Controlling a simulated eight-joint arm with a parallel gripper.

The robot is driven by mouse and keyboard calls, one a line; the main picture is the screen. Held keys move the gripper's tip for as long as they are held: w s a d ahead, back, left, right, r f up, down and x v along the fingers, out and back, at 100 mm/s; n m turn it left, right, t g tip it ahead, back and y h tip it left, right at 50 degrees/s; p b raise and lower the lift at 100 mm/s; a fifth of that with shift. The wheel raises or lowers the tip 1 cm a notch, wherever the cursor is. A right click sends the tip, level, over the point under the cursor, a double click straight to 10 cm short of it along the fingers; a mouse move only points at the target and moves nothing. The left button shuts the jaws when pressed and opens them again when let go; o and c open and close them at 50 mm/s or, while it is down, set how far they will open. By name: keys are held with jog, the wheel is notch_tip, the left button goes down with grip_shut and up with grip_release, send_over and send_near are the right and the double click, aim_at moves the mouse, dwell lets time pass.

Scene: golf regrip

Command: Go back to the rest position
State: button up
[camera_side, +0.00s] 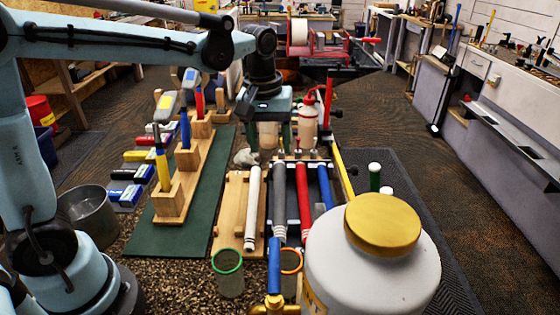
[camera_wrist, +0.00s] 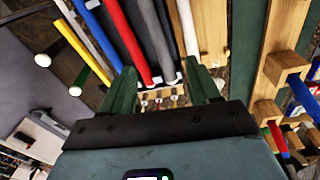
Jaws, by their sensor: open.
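My gripper (camera_side: 268,140) hangs pointing down over the far end of the work area in the side view. Its two green fingers are spread apart. In the wrist view the gripper (camera_wrist: 162,88) shows its fingers wide open with nothing held between them. A cream bottle (camera_side: 268,135) shows behind the fingers in the side view; I cannot tell how far behind.
A white jar with a gold lid (camera_side: 383,222) stands large in the front right. A red-topped bottle (camera_side: 308,125) stands just right of the gripper. Wooden blocks (camera_side: 176,203) hold upright tools on a green mat (camera_side: 150,240) at left. A metal bowl (camera_side: 88,212) sits near my base.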

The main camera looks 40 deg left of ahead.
jog(key=s+a+f+m+t, duration=0.1)
jog(key=s+f+m+t, duration=0.1)
jog(key=s+m+t, duration=0.4)
jog(key=shift+s+a+m, duration=0.25)
jog(key=shift+s+m, duration=0.45)
jog(key=shift+s, duration=1.9)
